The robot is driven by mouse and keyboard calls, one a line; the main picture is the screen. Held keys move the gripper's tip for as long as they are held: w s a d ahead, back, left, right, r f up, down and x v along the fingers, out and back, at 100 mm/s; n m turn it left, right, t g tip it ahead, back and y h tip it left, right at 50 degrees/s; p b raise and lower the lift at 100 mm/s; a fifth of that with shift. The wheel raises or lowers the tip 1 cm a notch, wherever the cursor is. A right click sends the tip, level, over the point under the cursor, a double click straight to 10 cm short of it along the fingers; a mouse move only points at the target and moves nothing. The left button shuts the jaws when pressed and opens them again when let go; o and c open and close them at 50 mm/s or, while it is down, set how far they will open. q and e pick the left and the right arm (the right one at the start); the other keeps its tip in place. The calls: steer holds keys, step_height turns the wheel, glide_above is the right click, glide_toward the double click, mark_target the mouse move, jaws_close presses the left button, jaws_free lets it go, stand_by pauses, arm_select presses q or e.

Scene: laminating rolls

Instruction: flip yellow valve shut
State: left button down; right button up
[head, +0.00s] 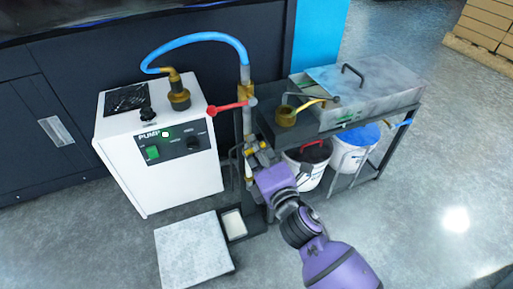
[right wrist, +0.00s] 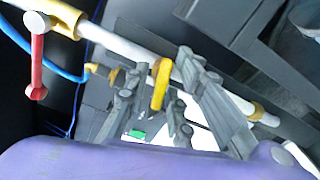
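The yellow valve handle (right wrist: 160,85) sits on a white pipe and shows between my right gripper's fingers in the right wrist view. In the head view a yellow part of it (head: 252,148) shows low on the upright pipe, partly hidden by my gripper. My right gripper (head: 260,163) is at the pipe, below the red handle. In the right wrist view its grey fingers (right wrist: 158,70) are spread, one on each side of the yellow handle. I cannot tell whether they touch it. My left gripper is not in view.
A red handle (head: 228,106) is higher on the pipe, with a blue hose (head: 205,37) above. A white pump box (head: 165,170) stands left. A cart with a metal tank (head: 370,90) and buckets (head: 356,150) stands right. A grey slab (head: 193,252) lies on the floor in front.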

jaws_close()
steer(key=shift+r+m+p, duration=0.15)
steer(key=shift+m+p, duration=0.8)
steer(key=shift+m, duration=0.55)
steer(key=shift+f, duration=0.2)
steer(key=shift+o, duration=1.6)
jaws_free()
steer(key=shift+o, duration=0.2)
